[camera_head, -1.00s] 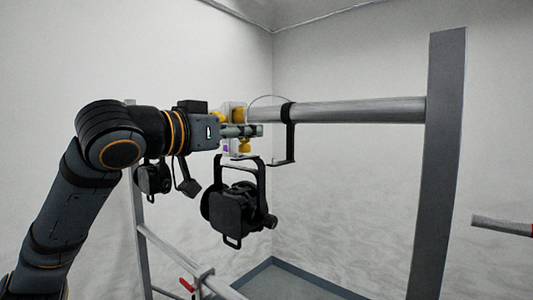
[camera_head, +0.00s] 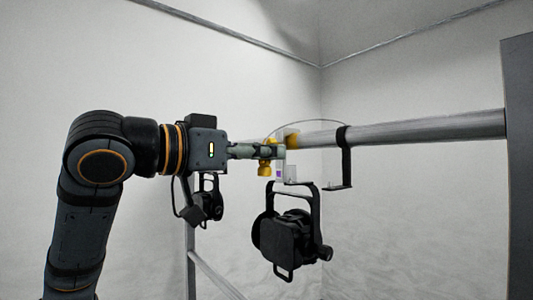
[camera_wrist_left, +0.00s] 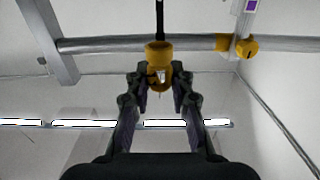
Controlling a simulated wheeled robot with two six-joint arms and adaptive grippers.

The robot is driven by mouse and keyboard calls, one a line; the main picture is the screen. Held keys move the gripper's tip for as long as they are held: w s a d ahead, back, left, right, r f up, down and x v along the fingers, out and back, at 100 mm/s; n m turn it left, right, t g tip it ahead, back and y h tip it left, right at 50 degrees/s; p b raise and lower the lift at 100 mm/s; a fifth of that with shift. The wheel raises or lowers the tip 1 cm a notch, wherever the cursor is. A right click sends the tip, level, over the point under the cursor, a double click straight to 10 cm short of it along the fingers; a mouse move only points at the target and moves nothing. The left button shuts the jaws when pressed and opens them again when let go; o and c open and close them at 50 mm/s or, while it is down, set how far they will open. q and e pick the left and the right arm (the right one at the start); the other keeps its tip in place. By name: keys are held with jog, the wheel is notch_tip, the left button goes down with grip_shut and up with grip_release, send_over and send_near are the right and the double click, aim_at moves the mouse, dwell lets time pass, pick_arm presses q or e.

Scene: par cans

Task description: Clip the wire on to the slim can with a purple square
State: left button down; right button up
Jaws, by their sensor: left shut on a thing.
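The black slim can (camera_head: 290,235) hangs below the horizontal pipe by its yoke. A small purple square (camera_head: 281,173) shows on a pale piece at the can's clamp, and likely again at the top right of the wrist view (camera_wrist_left: 251,5). My left gripper (camera_head: 280,152) is just in front of the pipe, close to this clamp. It appears to be shut on the end of the wire (camera_head: 308,122), which arcs over the pipe. In the wrist view a small silver part (camera_wrist_left: 161,76) sits between the fingertips, with a yellow piece (camera_wrist_left: 158,55) beyond. My right gripper is not in view.
The pipe (camera_head: 430,127) runs right to a grey upright (camera_head: 518,180). A black bracket (camera_head: 345,160) hangs from the pipe right of the can. The air right of the can is clear.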

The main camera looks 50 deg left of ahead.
pick_arm(q)
jog(key=shift+w+f, duration=0.1)
jog(key=shift+f, duration=0.05)
jog(key=shift+w+a+f+p, duration=0.1)
jog(key=shift+w+a+p, duration=0.55)
jog(key=shift+w+a, duration=1.7)
jog(key=shift+w+a+r+p, duration=0.1)
jog(key=shift+w+a+p, duration=0.85)
jog(key=shift+w, duration=2.65)
jog(key=shift+w+a+f+p, duration=0.1)
jog(key=shift+w+a+p, duration=0.25)
jog(key=shift+w+a, duration=2.15)
jog(key=shift+w+d, duration=0.45)
jog(key=shift+w, duration=0.1)
jog(key=shift+w+f, duration=0.15)
jog(key=shift+f, duration=0.15)
jog(key=shift+f+b, duration=1.05)
jog(key=shift+b, duration=0.1)
jog(key=c, duration=1.1)
grip_release()
